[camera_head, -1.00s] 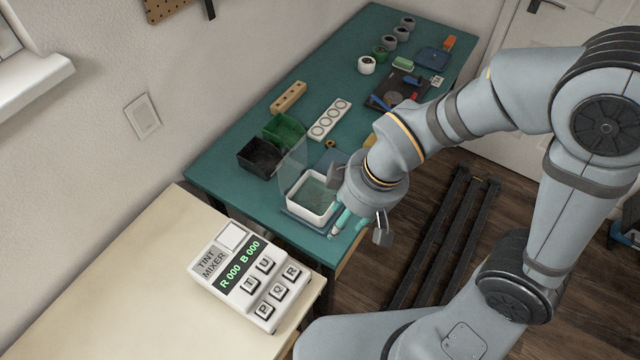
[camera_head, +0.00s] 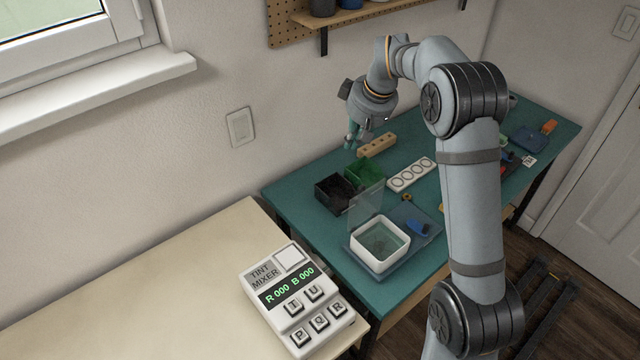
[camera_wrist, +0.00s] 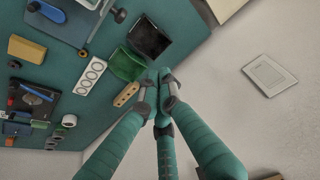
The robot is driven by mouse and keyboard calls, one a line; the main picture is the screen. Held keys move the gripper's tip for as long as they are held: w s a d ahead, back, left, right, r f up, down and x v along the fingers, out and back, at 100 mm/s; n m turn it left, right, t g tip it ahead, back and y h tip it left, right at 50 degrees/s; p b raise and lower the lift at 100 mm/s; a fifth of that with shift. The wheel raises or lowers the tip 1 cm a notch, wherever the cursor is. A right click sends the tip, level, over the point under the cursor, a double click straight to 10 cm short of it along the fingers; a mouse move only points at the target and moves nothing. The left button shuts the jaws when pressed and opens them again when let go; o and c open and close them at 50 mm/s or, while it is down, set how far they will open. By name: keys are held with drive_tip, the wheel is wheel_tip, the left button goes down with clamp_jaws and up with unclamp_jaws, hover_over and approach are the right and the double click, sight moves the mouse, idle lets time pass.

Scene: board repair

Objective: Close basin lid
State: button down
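The basin (camera_head: 381,262) is a white-rimmed square box with greenish liquid or a greenish bottom, near the front of the teal bench. Its clear lid (camera_head: 366,200) stands up, nearly vertical, at the basin's back-left edge, so the basin is open on top. My gripper (camera_head: 352,145) hangs in the air behind the basin, above the back of the bench near the wall, apart from the lid. In the wrist view its teal fingers (camera_wrist: 160,76) come together at the tips with nothing seen between them. The basin is not clearly visible there.
A black bin (camera_head: 333,194) and a green bin (camera_head: 366,171) stand behind the lid. A wooden block with holes (camera_head: 377,145) and a white strip with round wells (camera_head: 411,175) lie farther back. The tint mixer (camera_head: 296,300) is on the cream table at front.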

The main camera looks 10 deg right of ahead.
sight(363, 203)
drive_tip(key=s+f+n+g+p, duration=0.1)
drive_tip(key=s+f+p, duration=0.2)
drive_tip(key=f, duration=0.7)
drive_tip(key=shift+s+d+n, duration=0.2)
drive_tip(key=shift+d+n, duration=0.1)
drive_tip(key=shift+d, duration=0.1)
drive_tip(key=shift+f, duration=0.15)
